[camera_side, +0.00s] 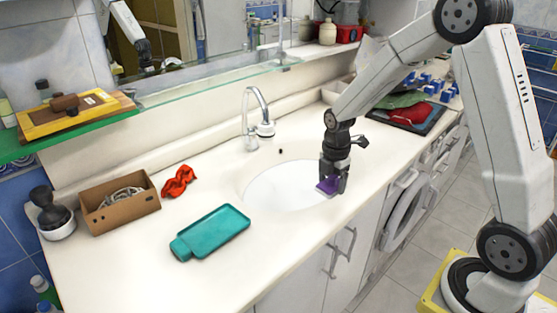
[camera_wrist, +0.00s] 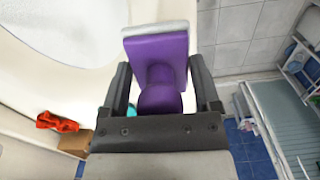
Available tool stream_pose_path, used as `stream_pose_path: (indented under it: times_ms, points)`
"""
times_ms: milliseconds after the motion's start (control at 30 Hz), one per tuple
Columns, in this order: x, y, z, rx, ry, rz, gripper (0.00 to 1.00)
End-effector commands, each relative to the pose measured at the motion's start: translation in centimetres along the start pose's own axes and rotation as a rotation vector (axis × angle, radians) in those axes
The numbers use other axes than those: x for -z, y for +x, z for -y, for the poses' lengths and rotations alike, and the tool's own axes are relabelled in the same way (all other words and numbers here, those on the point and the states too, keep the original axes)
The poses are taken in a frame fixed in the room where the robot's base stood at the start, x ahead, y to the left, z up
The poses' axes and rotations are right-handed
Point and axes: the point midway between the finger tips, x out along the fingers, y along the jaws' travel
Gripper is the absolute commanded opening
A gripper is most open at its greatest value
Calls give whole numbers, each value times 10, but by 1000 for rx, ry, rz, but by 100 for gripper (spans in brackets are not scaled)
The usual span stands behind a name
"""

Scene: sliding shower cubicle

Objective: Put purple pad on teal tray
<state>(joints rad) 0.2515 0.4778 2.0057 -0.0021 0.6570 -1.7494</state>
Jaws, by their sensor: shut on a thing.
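My gripper (camera_side: 335,176) is shut on the purple pad (camera_side: 326,186), over the front right edge of the sink basin. In the wrist view the purple pad (camera_wrist: 160,62) sits between the two fingers of my gripper (camera_wrist: 162,85), with a pale layer along its far edge. The teal tray (camera_side: 212,231) lies flat on the white counter, left of and apart from my gripper. It looks empty. In the wrist view only a small teal patch shows beside the pad, mostly hidden by the gripper.
The sink basin (camera_side: 285,185) and tap (camera_side: 257,115) lie behind and left of the gripper. A red cloth (camera_side: 179,181) and a cardboard box (camera_side: 121,203) with a cable sit behind the tray. A glass shelf (camera_side: 215,81) runs above the counter's back. The counter between tray and basin is clear.

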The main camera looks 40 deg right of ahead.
Motion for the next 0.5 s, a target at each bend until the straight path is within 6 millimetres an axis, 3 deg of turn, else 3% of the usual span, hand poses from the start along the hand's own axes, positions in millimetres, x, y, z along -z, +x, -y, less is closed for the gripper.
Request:
stream_pose_path:
  times_ms: [500]
  points:
    - [133,-39,-18,-2,-75,0,33]
